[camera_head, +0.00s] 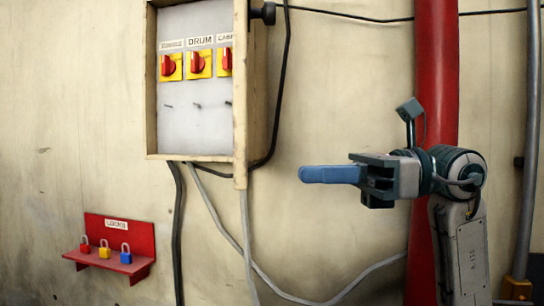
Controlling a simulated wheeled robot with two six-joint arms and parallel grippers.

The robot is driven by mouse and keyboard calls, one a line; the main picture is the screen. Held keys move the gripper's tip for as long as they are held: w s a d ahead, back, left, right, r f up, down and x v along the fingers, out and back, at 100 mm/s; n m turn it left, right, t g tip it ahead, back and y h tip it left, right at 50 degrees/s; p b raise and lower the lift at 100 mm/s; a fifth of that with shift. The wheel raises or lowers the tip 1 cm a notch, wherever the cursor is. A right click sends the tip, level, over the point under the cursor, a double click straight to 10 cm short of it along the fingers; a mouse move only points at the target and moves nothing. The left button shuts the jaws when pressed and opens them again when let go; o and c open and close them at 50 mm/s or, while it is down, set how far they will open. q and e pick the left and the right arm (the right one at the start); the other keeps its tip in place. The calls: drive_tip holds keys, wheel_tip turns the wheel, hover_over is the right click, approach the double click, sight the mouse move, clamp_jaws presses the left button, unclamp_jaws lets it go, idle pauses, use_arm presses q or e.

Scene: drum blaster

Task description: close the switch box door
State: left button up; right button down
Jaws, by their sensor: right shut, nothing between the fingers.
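The switch box (195,125) hangs open on the wall at the upper left, its top cut off by the picture. Inside are red rotary switches on yellow plates, one labelled DRUM. The switch box door (241,100) appears to stand open at the box's right side, seen nearly edge-on, with its lower end below the box's bottom edge. My right gripper (310,174) has blue fingers that are shut and empty. It points left, to the right of the door and clear of it in the picture. My left gripper is not in view.
A thick red pipe (436,60) runs up the wall behind my right arm. Grey and black cables (247,250) hang below the box. A red shelf (122,226) with small padlocks is at the lower left. Bare wall shows between the door and my right gripper.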

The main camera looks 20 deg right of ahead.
drive_tip(key=p+x, duration=0.3)
drive_tip(key=x, duration=0.3)
drive_tip(key=shift+a, duration=0.15)
drive_tip(key=shift+w, duration=0.1)
